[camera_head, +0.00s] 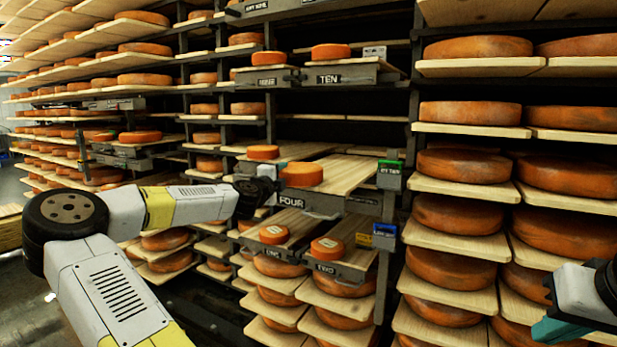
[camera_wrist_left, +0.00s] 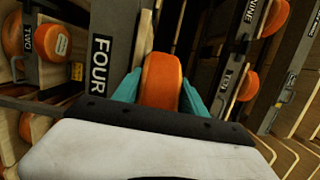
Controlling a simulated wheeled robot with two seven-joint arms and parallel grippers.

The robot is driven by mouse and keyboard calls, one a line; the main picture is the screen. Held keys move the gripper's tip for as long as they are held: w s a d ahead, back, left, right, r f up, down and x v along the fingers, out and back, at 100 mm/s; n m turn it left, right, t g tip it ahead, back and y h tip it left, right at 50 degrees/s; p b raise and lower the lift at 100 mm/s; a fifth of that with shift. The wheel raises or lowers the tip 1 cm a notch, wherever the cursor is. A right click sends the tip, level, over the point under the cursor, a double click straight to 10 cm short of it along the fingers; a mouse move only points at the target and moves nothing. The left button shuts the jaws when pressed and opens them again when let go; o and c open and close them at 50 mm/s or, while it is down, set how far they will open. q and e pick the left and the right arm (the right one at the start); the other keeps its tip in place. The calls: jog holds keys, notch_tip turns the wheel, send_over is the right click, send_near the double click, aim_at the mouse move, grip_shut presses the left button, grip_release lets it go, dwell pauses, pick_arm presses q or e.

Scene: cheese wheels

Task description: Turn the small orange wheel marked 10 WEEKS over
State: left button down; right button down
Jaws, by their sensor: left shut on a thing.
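A small orange wheel (camera_head: 301,174) is at the front end of the pulled-out board labelled FOUR (camera_head: 345,172). My left gripper (camera_head: 282,171) reaches it from the left. In the left wrist view the wheel (camera_wrist_left: 161,78) sits between the two teal fingers (camera_wrist_left: 160,95), which are shut on it. It appears edge-on there, and no marking on it is readable. Two other small orange wheels with pale labels (camera_head: 273,234) (camera_head: 326,247) lie on lower boards; their text is too small to read. My right gripper (camera_head: 562,328) is at the lower right edge, partly cut off.
Another small wheel (camera_head: 262,152) lies on the board left of FOUR. A green-faced block (camera_head: 390,174) stands at FOUR's right corner. Blue and yellow tags (camera_head: 384,236) are below it. Small wheels sit on the upper TEN board (camera_head: 345,75). Racks of large wheels (camera_head: 464,166) stand close at right.

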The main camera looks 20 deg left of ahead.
dwell(0.3)
pick_arm(q)
jog(key=c, duration=0.6)
grip_release()
jog(key=shift+f, duration=0.1)
jog(key=shift+o, duration=0.2)
jog(key=shift+f, duration=0.2)
jog(key=s+d, duration=0.1)
jog(key=s, duration=0.6)
jog(key=shift+s+r, duration=0.15)
jog(key=shift+s, duration=0.25)
